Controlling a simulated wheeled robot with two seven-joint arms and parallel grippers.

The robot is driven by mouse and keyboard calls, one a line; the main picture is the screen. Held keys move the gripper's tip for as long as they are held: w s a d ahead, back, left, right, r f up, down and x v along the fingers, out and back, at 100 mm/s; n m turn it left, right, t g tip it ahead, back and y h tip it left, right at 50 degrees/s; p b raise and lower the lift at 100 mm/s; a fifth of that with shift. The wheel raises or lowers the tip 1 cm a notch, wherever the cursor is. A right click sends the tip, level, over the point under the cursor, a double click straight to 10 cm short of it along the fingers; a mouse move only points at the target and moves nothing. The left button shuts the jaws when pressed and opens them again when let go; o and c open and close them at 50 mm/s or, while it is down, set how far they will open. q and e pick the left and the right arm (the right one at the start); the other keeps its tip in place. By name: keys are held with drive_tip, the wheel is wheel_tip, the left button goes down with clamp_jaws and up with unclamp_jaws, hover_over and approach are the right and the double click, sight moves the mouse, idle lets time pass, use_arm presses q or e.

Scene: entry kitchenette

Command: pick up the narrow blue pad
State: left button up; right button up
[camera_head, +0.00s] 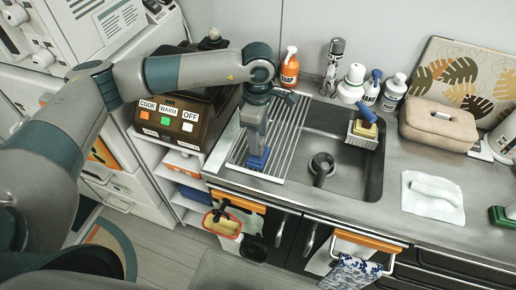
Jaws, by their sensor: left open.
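The narrow blue pad (258,160) is on the slatted drying rack (284,140) at the left part of the sink, near the rack's front. My left gripper (256,149) points down right over the pad, with its jaws open. The gripper hides part of the pad, and I cannot tell whether the fingers are around it or just above it. My right gripper is not in view.
The sink basin (345,185) lies right of the rack, with a caddy (362,141) holding a yellow sponge at its right edge. Soap bottles (289,70) stand behind. A dark box with COOK, WARM and OFF labels (178,128) stands close to the left.

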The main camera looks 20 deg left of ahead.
use_arm(q)
drive_tip(key=shift+f, duration=1.2)
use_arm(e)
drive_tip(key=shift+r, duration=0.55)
use_arm(q)
clamp_jaws()
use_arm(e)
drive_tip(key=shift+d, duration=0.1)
use_arm(q)
drive_tip(key=shift+r, duration=0.2)
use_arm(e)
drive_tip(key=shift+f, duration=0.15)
